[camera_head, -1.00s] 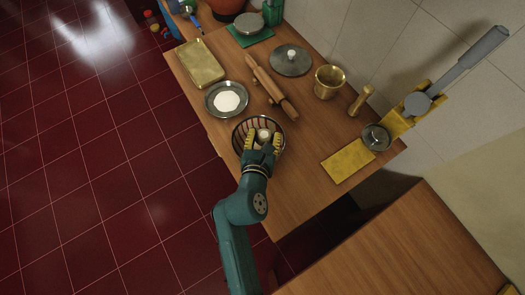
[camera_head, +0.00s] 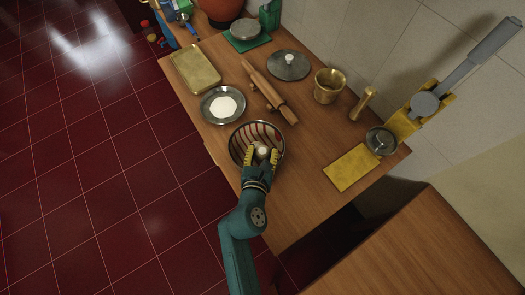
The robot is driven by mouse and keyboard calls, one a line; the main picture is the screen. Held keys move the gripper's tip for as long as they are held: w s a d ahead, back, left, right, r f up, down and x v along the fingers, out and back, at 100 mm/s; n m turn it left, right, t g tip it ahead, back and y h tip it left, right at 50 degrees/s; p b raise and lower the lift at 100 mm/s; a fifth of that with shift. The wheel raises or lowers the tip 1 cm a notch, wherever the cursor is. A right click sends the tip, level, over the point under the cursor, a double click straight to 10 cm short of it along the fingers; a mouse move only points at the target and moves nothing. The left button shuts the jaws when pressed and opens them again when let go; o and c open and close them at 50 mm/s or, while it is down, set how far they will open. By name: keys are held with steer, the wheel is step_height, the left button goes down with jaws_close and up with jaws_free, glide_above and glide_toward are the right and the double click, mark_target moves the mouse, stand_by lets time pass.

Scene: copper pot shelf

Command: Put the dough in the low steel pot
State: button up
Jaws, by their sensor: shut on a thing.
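My gripper (camera_head: 262,156) has its yellow fingers either side of a small pale ball, the dough (camera_head: 262,151), and is shut on it. Fingers and dough are over the near part of a round, shiny, striped bowl-like vessel (camera_head: 238,136), which looks like the low steel pot. Its far inner wall shows red and dark reflections. I cannot tell whether the dough touches its floor or hangs above. The wrist covers its near rim.
A plate of white flour (camera_head: 223,105), a brass tray (camera_head: 195,68), a rolling pin (camera_head: 270,94), a steel lid (camera_head: 289,66) and a brass mortar (camera_head: 328,86) stand beyond. A yellow press with a small round cup (camera_head: 380,141) is at right. The near wooden counter is bare.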

steer(key=shift+s+f, duration=0.15)
steer(key=shift+f, duration=0.4)
steer(key=o, duration=0.8)
steer(key=shift+f, duration=0.2)
steer(key=shift+r, duration=0.65)
steer(key=p+v, duration=0.1)
steer(key=v, duration=0.3)
steer(key=p+v, duration=0.1)
steer(key=v, duration=0.3)
steer(key=p+v, duration=0.1)
steer(key=v, duration=0.3)
steer(key=shift+r+p, duration=0.35)
steer(key=shift+r, duration=0.05)
steer(key=shift+d, duration=0.15)
